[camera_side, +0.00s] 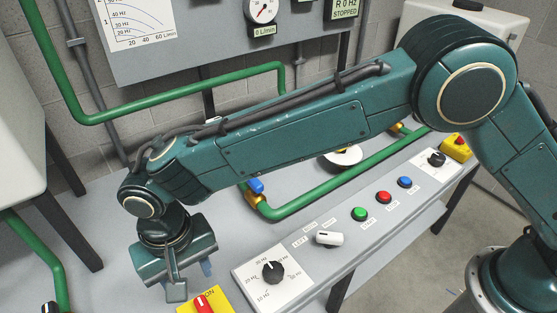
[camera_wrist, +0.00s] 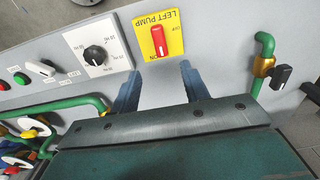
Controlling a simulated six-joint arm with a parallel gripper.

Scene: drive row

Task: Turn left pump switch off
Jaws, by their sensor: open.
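The left pump switch is a red rotary handle (camera_wrist: 158,41) on a yellow plate (camera_wrist: 173,22) marked LEFT PUMP. In the wrist view the plate appears upside down, and the handle lines up with the ON mark. The red handle (camera_side: 203,304) also shows at the bottom edge of the side view, partly cut off. My gripper (camera_wrist: 160,70) is open and empty, its two blue-grey fingers apart. The fingers stop short of the handle in the wrist view, with no visible contact. In the side view my gripper (camera_side: 190,278) is above and just left of the plate.
A black speed dial (camera_side: 273,272) sits right of the plate, then a white selector (camera_side: 329,238) and green (camera_side: 360,214), red (camera_side: 384,197) and blue (camera_side: 405,182) buttons. Green pipe (camera_side: 300,205) runs behind them. A black-handled valve (camera_wrist: 281,76) stands beside the switch in the wrist view.

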